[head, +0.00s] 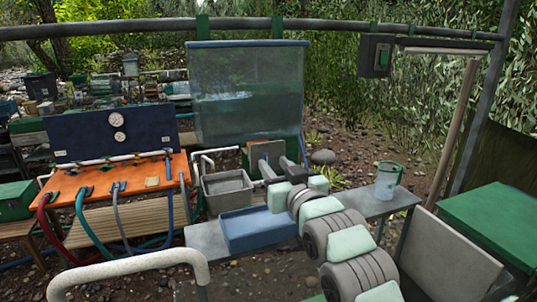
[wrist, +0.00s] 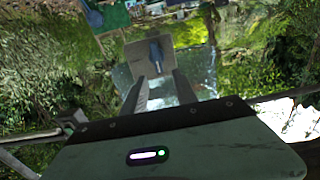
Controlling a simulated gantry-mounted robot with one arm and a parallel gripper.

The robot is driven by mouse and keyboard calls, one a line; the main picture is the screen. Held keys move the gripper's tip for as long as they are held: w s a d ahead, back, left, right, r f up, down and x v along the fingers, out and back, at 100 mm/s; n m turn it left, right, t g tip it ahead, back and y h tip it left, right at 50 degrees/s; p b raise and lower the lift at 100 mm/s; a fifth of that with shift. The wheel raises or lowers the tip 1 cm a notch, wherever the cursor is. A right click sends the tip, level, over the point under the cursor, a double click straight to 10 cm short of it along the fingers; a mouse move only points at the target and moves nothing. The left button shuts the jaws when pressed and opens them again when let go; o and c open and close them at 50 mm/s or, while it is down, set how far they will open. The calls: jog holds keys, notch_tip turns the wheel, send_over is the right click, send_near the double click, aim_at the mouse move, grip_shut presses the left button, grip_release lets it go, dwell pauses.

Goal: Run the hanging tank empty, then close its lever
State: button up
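The hanging tank (head: 248,75), a large see-through box, hangs under the overhead rail. A pale streak crosses it partway down; I cannot tell how much water it holds. My gripper (head: 278,163) is low in front of the tank's lower right part, its two grey fingers apart. In the wrist view, my gripper (wrist: 158,78) is open. A small blue part (wrist: 155,52), perhaps the lever, shows in the gap between the fingers, against a grey-brown plate (wrist: 133,62). No grip on it is visible. In the head view the fingers hide the lever area.
A grey basin (head: 226,188) and white pipes stand left of my gripper. A blue tray (head: 255,232) and a bucket (head: 388,180) sit on a grey bench. An orange table (head: 130,175) with hoses and gauges is left. A switch box (head: 375,56) hangs right.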

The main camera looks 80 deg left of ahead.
aim_at(267, 156)
jog(key=shift+p+x, duration=0.55)
jog(key=shift+x, duration=1.95)
jog(key=shift+c, duration=0.3)
grip_shut()
